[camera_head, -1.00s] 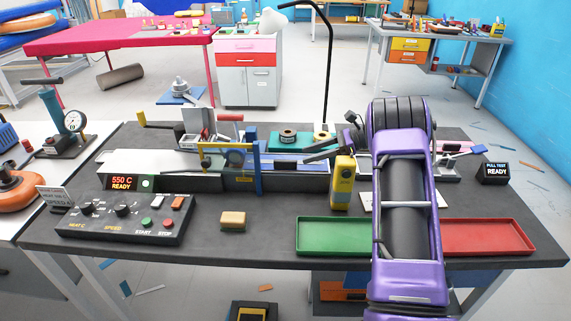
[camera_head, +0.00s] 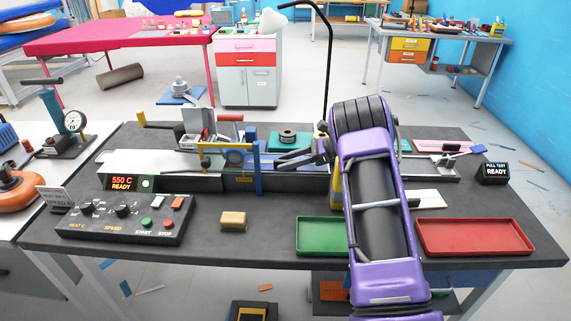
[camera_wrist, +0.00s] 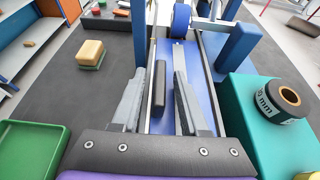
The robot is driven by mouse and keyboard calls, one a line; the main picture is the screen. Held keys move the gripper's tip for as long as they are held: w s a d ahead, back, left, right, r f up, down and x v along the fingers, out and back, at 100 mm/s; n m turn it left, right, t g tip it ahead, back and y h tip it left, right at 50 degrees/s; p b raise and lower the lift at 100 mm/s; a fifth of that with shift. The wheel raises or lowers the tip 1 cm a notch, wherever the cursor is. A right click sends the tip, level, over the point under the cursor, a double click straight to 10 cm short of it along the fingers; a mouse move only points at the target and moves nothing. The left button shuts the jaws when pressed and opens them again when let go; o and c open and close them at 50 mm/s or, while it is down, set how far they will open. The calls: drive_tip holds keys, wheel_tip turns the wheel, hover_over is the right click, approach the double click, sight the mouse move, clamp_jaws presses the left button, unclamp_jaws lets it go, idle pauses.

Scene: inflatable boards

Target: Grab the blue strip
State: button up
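The blue strip (camera_wrist: 185,62) lies flat along the machine's channel in the wrist view, running under a blue roller (camera_wrist: 181,20) at its far end. My gripper (camera_wrist: 160,76) is open above the strip, with its two grey fingers apart. A black bar (camera_wrist: 159,90) shows between the fingers, over the strip. I cannot tell whether the fingers touch the strip. In the head view my gripper (camera_head: 281,160) points left toward the blue frame (camera_head: 257,167) of the machine, and the near part of the strip is hard to make out behind it.
A teal block (camera_wrist: 250,125) with a tape roll (camera_wrist: 280,98) stands close to the right of the fingers. Blue posts flank the channel. A control box (camera_head: 125,218), a yellow block (camera_head: 233,220), a green tray (camera_head: 322,250) and a red tray (camera_head: 475,252) lie in front.

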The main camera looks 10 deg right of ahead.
clamp_jaws()
drive_tip(key=shift+r, duration=0.2)
idle(0.3)
